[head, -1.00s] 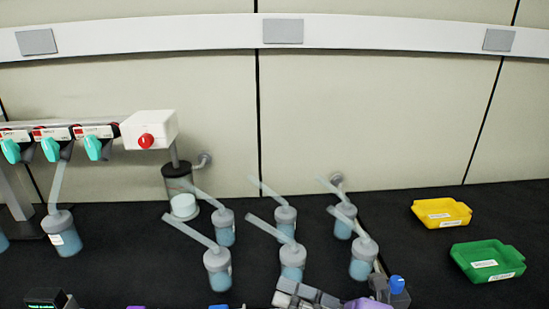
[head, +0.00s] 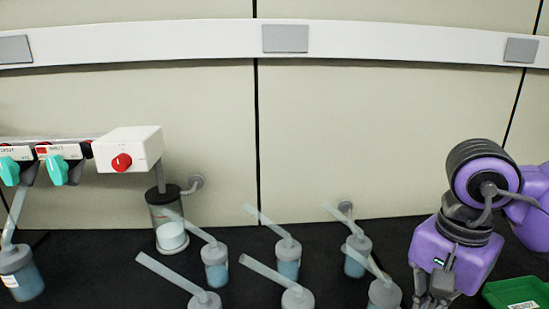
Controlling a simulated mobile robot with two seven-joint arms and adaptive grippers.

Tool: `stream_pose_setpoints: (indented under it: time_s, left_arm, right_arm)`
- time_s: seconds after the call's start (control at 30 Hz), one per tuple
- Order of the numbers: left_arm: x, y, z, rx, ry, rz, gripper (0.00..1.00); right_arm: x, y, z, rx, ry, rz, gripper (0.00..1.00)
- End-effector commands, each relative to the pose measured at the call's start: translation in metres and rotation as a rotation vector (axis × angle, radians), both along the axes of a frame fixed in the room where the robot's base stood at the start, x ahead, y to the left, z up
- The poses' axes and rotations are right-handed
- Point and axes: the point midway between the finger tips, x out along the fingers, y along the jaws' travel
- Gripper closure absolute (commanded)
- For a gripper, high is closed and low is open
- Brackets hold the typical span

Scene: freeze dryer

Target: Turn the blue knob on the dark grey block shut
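The blue knob and the dark grey block do not show in the head view now; they are below the frame or behind my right arm. My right gripper (head: 432,299) hangs at the bottom edge, right of the clear-tubed flasks and left of the green tray. It points down, and its fingertips are partly cut off by the frame edge, so I cannot tell how far apart they are or whether they touch anything. My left gripper is not in view.
Several flasks with blue liquid and slanted tubes stand in the middle, such as one at the centre (head: 288,262). A white box with a red knob (head: 128,151) and teal valves (head: 58,170) are at left. A green tray (head: 513,290) is at lower right.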

Motion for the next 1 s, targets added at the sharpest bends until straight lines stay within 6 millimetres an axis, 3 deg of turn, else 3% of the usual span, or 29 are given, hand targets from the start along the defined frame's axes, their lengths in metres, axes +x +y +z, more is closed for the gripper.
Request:
stream_pose_setpoints:
  time_s: [0.43, 0.7, 1.0]
  left_arm:
    - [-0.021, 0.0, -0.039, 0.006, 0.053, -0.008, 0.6]
    - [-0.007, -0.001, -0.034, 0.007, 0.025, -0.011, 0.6]
    - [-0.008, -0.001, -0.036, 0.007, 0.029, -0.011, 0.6]
  right_arm:
    - [-0.001, 0.0, -0.059, 0.002, 0.008, -0.001, 1.0]
    - [-0.002, 0.001, -0.064, 0.002, 0.009, -0.001, 1.0]
    - [-0.004, 0.0, -0.066, 0.0, 0.018, -0.001, 1.0]
